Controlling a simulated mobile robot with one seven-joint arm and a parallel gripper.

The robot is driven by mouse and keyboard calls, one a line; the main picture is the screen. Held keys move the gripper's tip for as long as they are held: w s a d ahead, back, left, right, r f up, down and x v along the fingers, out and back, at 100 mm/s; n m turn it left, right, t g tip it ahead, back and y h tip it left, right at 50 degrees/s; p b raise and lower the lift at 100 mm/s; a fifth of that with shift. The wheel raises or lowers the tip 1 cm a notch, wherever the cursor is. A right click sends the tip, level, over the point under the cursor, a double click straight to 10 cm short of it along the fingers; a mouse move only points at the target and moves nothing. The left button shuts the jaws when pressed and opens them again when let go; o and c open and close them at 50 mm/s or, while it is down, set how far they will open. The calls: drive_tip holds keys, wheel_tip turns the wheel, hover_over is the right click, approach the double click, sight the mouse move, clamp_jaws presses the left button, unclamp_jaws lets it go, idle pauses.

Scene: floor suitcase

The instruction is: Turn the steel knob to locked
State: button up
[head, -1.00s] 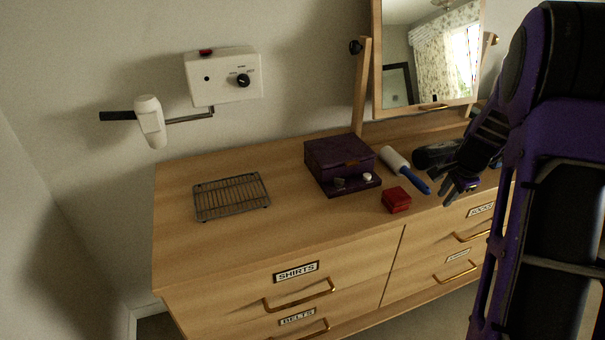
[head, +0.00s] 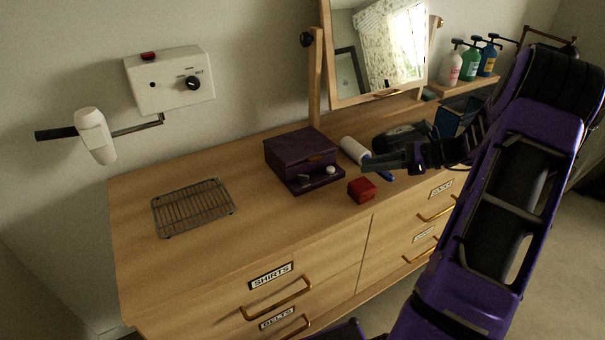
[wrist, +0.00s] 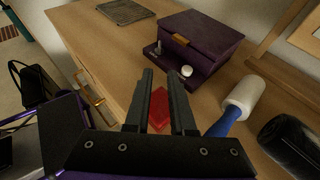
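A purple box (head: 300,152) with a closed lid sits on the dresser. Two small knobs stand on its front ledge: the grey steel knob (head: 304,180) on the left and a white knob (head: 330,170) on the right. The wrist view shows the steel knob (wrist: 157,48) and the white knob (wrist: 186,71) beyond my fingertips. My gripper (head: 367,168) hangs over the dresser, to the right of the box and apart from both knobs. In the wrist view my gripper (wrist: 160,78) is open, with a gap between its fingers and nothing held. The knob's setting is too small to read.
A red box (head: 361,190) lies below my gripper. A lint roller (head: 357,152) and a dark object (head: 403,137) lie close by. A mirror (head: 385,50) stands behind. A wire rack (head: 193,208) lies left, with clear wood between it and the purple box.

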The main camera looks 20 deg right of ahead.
sight(308, 176)
drive_tip(key=b+x, duration=0.1)
drive_tip(key=x, duration=1.6)
drive_tip(key=shift+w, duration=0.1)
drive_tip(key=shift+c, duration=0.3)
clamp_jaws()
